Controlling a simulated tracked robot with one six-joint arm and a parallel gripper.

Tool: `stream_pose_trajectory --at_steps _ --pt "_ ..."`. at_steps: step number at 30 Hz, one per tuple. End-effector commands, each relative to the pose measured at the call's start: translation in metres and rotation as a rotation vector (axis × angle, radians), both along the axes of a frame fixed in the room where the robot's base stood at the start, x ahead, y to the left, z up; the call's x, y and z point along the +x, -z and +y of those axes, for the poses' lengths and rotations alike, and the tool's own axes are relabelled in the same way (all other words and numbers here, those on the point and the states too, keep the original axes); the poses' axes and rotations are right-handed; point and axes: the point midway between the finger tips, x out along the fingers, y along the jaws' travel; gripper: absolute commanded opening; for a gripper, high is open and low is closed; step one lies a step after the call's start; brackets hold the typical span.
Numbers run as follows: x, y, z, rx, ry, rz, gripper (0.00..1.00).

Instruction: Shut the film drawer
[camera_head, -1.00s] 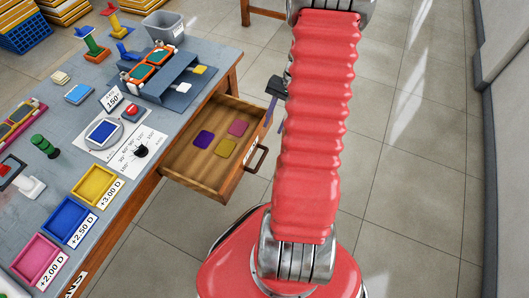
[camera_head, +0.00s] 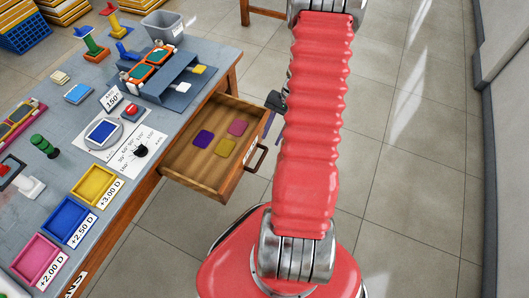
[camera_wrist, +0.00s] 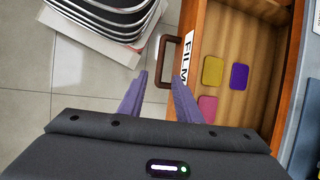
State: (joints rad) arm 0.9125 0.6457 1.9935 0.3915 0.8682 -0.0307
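The film drawer (camera_head: 196,171) is wooden and stands open, pulled out from the bench's right side. In the wrist view its front (camera_wrist: 194,45) bears a FILM label, and its dark bar handle (camera_wrist: 164,62) sticks out from that front. Inside lie purple, magenta and olive film squares. My gripper (camera_wrist: 159,80) has two purple fingers with a clear gap between them and nothing held. Its tips are near the handle, which appears just beyond and between them. I cannot tell whether they touch it. In the head view my red arm hides most of the gripper.
The bench (camera_head: 62,175) carries coloured trays, a dial card, a lens stand and a grey bin (camera_head: 163,27). My red base is near the drawer's front. Tiled floor (camera_head: 420,150) is open to the right, up to a wall.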

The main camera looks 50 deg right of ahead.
Motion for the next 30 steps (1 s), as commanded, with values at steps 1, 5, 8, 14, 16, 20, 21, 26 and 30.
stream_pose_trajectory --at_steps 1,5,8,14,16,20,21,26,30 --pt "0.0 0.008 0.005 0.004 -0.002 0.003 0.31" --pt "0.001 0.026 0.013 0.003 -0.002 0.003 0.31" --pt "0.001 0.04 0.019 0.002 -0.002 0.002 0.31" --pt "0.003 0.066 0.032 0.002 -0.005 0.003 0.31" --pt "0.003 0.073 0.035 0.002 -0.003 0.002 0.31" --pt "0.004 0.081 0.038 0.0 -0.003 0.001 0.31" --pt "0.004 0.082 0.038 -0.001 -0.003 0.001 0.31" --pt "0.004 0.083 0.039 0.0 -0.002 0.0 0.31" --pt "0.004 0.082 0.039 0.0 -0.002 0.0 0.3"
